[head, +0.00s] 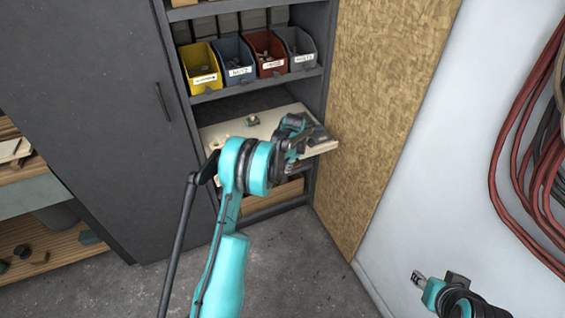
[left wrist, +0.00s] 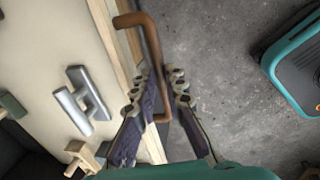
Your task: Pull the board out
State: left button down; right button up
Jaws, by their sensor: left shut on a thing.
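The board (head: 232,130) is a pale wooden shelf panel in the dark cabinet, sticking out at its front right. It also fills the left of the left wrist view (left wrist: 45,50). A brown bar handle (left wrist: 150,40) is fixed to its front edge. My left gripper (left wrist: 163,85) has its fingers on either side of this handle and is shut on it. In the head view the left gripper (head: 305,135) is at the board's front edge and hides part of it. My right gripper (head: 418,279) is at the lower right, away from the board; its jaws are too small to judge.
A metal handle-like piece (left wrist: 85,100) and small wooden parts (left wrist: 82,152) are on the board. Yellow, blue, red and grey bins (head: 202,68) stand on the shelf above. A chipboard panel (head: 385,110) stands close on the right. Grey floor (head: 285,255) lies open in front.

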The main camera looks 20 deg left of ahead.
pick_arm(q)
jog(key=s+d, duration=0.4)
jog(key=shift+d, duration=0.3)
jog(key=c, duration=1.6)
grip_release()
jog(key=shift+o, duration=0.2)
jog(key=shift+w, duration=0.1)
notch_tip(320, 180, up, 12)
jog(key=s+d, duration=0.1)
jog(key=shift+s+d, duration=0.25)
jog(key=shift+d, duration=0.1)
jog(key=shift+f, duration=0.1)
